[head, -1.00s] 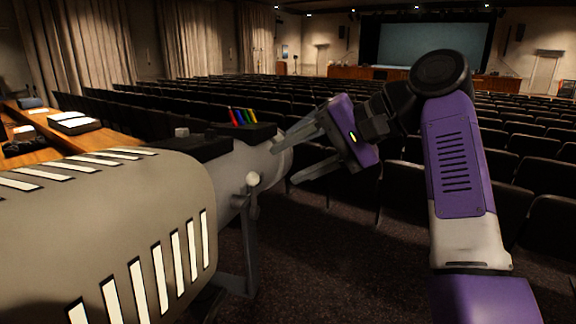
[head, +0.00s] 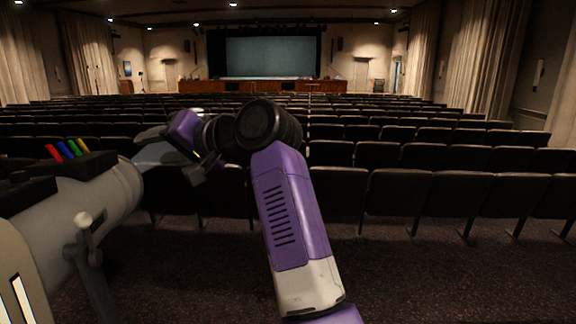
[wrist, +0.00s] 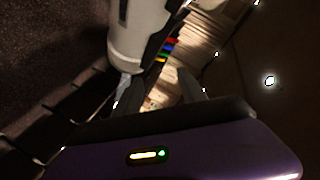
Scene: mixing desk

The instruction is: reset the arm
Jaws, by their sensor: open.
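My gripper (head: 148,144) is at the left of the head view, at the end of my purple and white arm, just right of a grey cylindrical machine (head: 105,200). In the wrist view my gripper (wrist: 158,86) has its two grey fingers apart, with nothing seen held between them. The machine's pale end (wrist: 140,40) shows beyond the fingers there. I cannot tell the exact gap between fingers and machine.
Rows of dark seats (head: 400,190) fill the hall up to a stage with a screen (head: 270,57). Bare carpet (head: 420,270) lies at the front right.

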